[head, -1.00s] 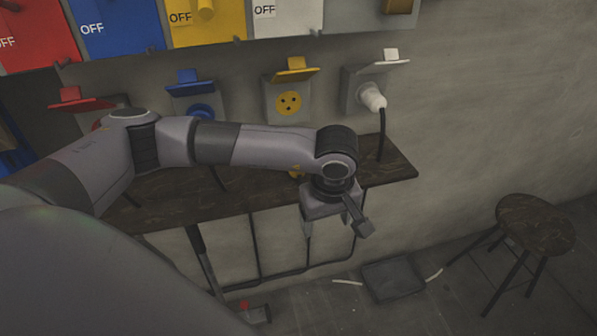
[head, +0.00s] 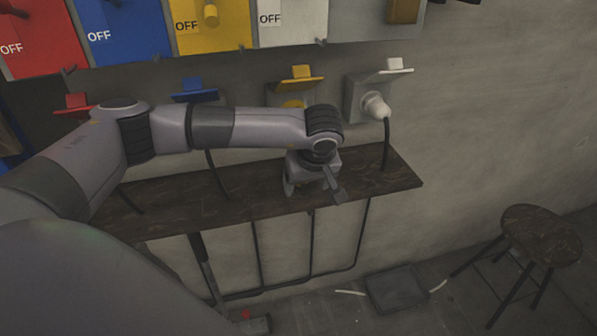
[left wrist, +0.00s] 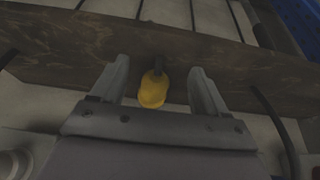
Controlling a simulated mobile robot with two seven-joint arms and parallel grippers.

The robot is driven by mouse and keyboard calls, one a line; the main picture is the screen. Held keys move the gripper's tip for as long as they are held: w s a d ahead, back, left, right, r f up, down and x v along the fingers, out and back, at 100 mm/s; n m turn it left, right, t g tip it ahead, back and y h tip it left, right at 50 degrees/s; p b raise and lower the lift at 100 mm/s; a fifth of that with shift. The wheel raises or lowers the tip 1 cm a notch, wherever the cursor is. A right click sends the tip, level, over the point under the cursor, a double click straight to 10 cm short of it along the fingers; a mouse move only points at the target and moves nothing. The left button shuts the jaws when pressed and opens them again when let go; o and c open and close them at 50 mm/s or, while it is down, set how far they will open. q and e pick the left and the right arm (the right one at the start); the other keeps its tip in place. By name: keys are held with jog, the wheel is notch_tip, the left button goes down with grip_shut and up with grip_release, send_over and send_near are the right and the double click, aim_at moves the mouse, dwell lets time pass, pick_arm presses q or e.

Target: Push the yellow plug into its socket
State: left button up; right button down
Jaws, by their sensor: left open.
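The yellow plug (left wrist: 153,91) shows in the left wrist view between the two fingers of my left gripper, with its dark cord running towards the shelf. In the head view the plug is hidden behind my gripper and arm. My left gripper (head: 313,190) is open over the shelf, pointing down; its fingers stand on either side of the plug, with gaps visible. The yellow socket (head: 292,103) is on the wall behind my left forearm, its yellow lid (head: 302,84) raised; most of its face is hidden. My right gripper is not in view.
A white plug (head: 376,106) sits in the socket to the right. Blue (head: 195,90) and red (head: 76,106) lids are raised to the left. The dark wooden shelf (head: 385,178) runs below. A switch panel is above; a stool (head: 540,235) stands at right.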

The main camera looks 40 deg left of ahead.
pick_arm(q)
jog(key=shift+w+a, duration=0.3)
jog(key=shift+a, duration=0.05)
jog(key=w+a, duration=0.3)
jog(key=shift+a, duration=0.2)
jog(key=shift+w+a+f, duration=0.1)
jog(key=shift+w+a, duration=0.05)
jog(key=shift+a, duration=0.1)
jog(key=shift+w+a+f, duration=0.1)
jog(key=shift+a+f, duration=0.05)
jog(key=shift+f, duration=0.35)
jog(key=c, duration=1)
